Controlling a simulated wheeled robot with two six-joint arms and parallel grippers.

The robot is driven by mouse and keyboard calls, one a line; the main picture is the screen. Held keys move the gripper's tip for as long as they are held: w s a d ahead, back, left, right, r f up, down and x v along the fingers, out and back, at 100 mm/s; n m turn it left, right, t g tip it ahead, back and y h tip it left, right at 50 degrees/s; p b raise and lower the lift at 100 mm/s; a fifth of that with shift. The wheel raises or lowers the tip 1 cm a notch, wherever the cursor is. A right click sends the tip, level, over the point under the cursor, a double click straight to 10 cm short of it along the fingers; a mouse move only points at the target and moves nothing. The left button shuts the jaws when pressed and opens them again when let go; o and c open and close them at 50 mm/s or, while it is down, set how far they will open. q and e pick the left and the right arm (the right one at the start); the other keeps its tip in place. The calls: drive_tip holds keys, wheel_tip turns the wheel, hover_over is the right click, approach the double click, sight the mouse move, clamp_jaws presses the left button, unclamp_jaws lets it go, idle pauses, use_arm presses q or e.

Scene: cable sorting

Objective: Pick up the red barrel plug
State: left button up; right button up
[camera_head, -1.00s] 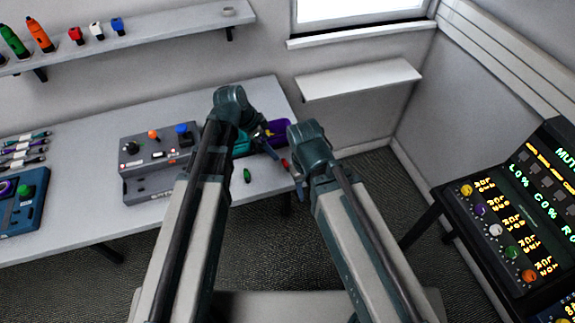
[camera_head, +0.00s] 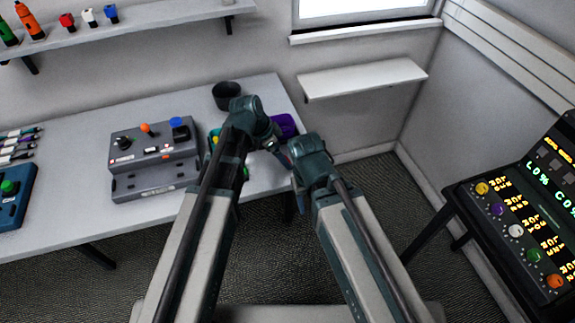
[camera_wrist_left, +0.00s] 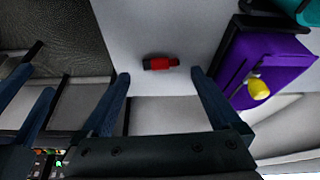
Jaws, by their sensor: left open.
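The red barrel plug (camera_wrist_left: 160,63) lies on the grey table in the left wrist view, a red body with a dark end at its left. My left gripper (camera_wrist_left: 160,76) is open, with one fingertip to each side of the plug's place in the picture; the plug appears beyond the fingertips and is not held. In the head view my left gripper (camera_head: 282,156) is mostly hidden behind its wrist, and the red plug cannot be made out. My right gripper (camera_head: 298,190) hangs at the table's right edge; its two fingers show apart at the left of the left wrist view (camera_wrist_left: 30,88).
A purple bin (camera_wrist_left: 232,65) holding a yellow piece (camera_wrist_left: 258,88) stands close right of the left gripper, with a teal bin (camera_wrist_left: 295,12) beside it. A grey control box (camera_head: 150,165) and a dark round cup (camera_head: 226,95) stand on the table (camera_head: 75,165).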

use_arm(q)
drive_tip(key=b+x, duration=0.3)
drive_tip(key=x, duration=0.1)
drive_tip(key=shift+r, duration=0.1)
drive_tip(key=c, duration=1.4)
drive_tip(key=shift+c, duration=0.2)
wheel_tip(320, 180, up, 10)
drive_tip(key=p, duration=1)
